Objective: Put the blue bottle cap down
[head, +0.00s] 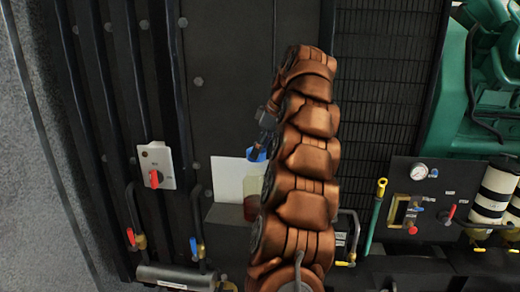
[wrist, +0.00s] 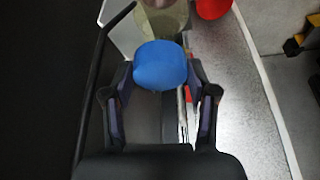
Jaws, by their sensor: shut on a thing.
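The blue bottle cap (head: 256,154) shows at the tip of my gripper (head: 259,141) in the head view, beside my copper-coloured arm. In the wrist view the blue cap (wrist: 160,65) sits between the two fingers of my gripper (wrist: 160,80), which are shut on it. A clear yellowish bottle (head: 253,184) with dark red contents at its base stands just below the cap in the head view, partly hidden by my arm. Part of the bottle (wrist: 163,20) shows beyond the cap in the wrist view. I cannot tell whether cap and bottle touch.
The bottle stands by a pale panel (head: 228,176) on a small grey ledge (head: 226,213). A red-handled switch plate (head: 155,166) is at left, with pipes and coloured valves below. A gauge panel (head: 417,195) and green engine (head: 480,85) are at right. A red object (wrist: 213,8) shows in the wrist view.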

